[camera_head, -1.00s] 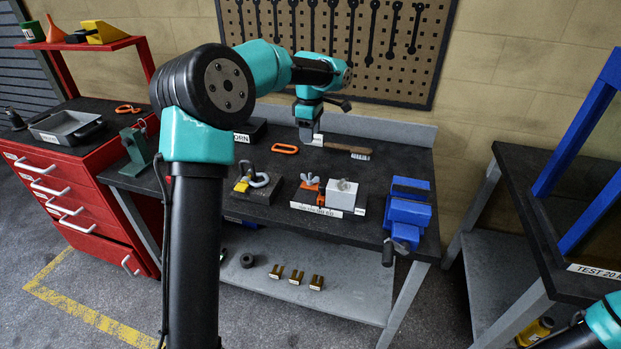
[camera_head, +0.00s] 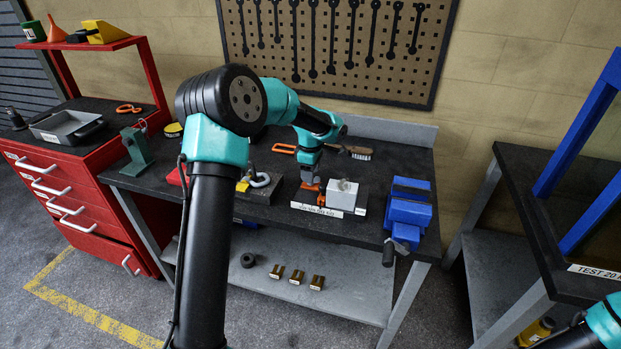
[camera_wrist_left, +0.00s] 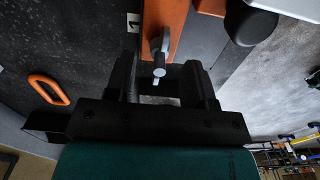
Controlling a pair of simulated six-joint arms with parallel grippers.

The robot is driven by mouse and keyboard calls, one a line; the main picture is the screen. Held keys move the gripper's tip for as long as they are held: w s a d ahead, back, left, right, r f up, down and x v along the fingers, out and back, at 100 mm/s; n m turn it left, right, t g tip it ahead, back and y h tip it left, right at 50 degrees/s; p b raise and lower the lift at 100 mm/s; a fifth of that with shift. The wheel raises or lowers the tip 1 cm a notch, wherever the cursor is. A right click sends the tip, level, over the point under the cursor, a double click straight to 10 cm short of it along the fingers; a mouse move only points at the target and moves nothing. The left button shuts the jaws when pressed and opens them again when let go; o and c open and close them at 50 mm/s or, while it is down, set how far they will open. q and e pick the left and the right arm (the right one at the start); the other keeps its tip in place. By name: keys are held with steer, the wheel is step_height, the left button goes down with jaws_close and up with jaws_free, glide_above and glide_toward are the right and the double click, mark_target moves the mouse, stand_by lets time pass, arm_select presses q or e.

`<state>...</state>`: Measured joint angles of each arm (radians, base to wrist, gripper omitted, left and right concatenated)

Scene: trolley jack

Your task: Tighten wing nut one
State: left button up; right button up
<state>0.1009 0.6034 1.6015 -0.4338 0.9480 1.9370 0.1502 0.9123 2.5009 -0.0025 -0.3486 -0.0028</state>
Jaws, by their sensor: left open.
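Wing nut one (camera_wrist_left: 160,55) is a small grey metal piece on an orange bar (camera_wrist_left: 168,25), beside a white label reading 1 (camera_wrist_left: 135,20) in the left wrist view. My left gripper (camera_wrist_left: 160,85) is open, its two dark fingers on either side of the nut's near end; I cannot tell whether either touches it. In the head view my left gripper (camera_head: 311,184) points down over the orange clamp piece (camera_head: 318,191) on the bench and hides the nut. My right gripper is out of the picture.
A pale block (camera_head: 342,194) stands right of the orange piece, with a blue vise (camera_head: 408,210) further right. A grey shackle-like part (camera_head: 260,180) lies to the left. An orange ring (camera_head: 284,148) and a brush (camera_head: 352,152) lie behind.

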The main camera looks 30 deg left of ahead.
arm_select(q)
steer(key=shift+f, duration=1.35)
steer(key=shift+c, duration=0.3)
jaws_close()
steer(key=shift+m, duration=0.4)
